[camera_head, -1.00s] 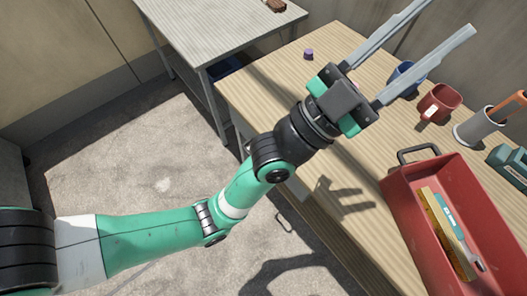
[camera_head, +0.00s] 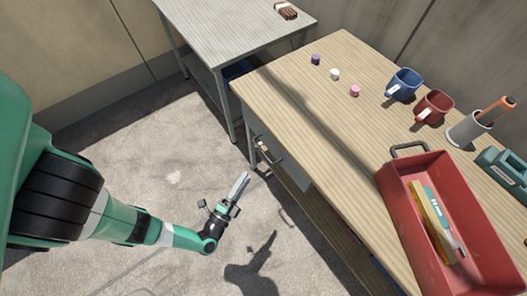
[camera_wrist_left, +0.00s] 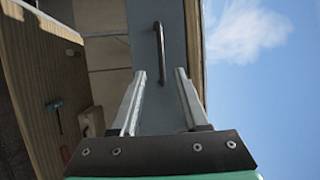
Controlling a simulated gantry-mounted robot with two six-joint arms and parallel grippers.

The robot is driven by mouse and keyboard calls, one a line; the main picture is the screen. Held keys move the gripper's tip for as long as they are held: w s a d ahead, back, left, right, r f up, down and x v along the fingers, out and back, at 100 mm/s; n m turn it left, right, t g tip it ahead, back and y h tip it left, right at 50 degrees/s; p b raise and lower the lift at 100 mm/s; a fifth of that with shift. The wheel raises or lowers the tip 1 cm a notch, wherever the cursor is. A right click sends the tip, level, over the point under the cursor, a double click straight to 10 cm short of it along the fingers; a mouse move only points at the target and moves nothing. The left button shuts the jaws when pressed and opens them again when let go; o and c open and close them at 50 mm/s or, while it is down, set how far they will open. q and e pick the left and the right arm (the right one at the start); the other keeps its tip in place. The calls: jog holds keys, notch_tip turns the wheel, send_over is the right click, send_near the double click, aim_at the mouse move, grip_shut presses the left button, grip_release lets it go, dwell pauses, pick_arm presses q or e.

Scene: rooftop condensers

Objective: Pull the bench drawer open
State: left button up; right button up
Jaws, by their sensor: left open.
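The bench (camera_head: 300,100) has a pale wooden top. Its drawer has a grey-blue front (camera_wrist_left: 142,30) in the left wrist view, with a dark bar handle (camera_wrist_left: 160,50). In the head view the handle (camera_head: 268,153) shows below the bench top's front edge. My left gripper (camera_head: 243,176) is low in front of the bench, over the floor, with its fingers pointing up toward the drawer. The gripper (camera_wrist_left: 160,74) is open and empty. In the left wrist view the handle lines up with the gap between the fingertips; whether they touch is unclear. My right gripper is out of view.
A grey table (camera_head: 235,30) stands behind to the left. The concrete floor (camera_head: 140,170) before the bench is clear.

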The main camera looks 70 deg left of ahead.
aim_at(262, 151)
pick_arm(q)
jog(key=b+x, duration=0.2)
jog(key=x, duration=1)
jog(key=shift+r+b, duration=0.1)
jog(key=shift+b, duration=0.3)
grip_shut()
dwell(0.8)
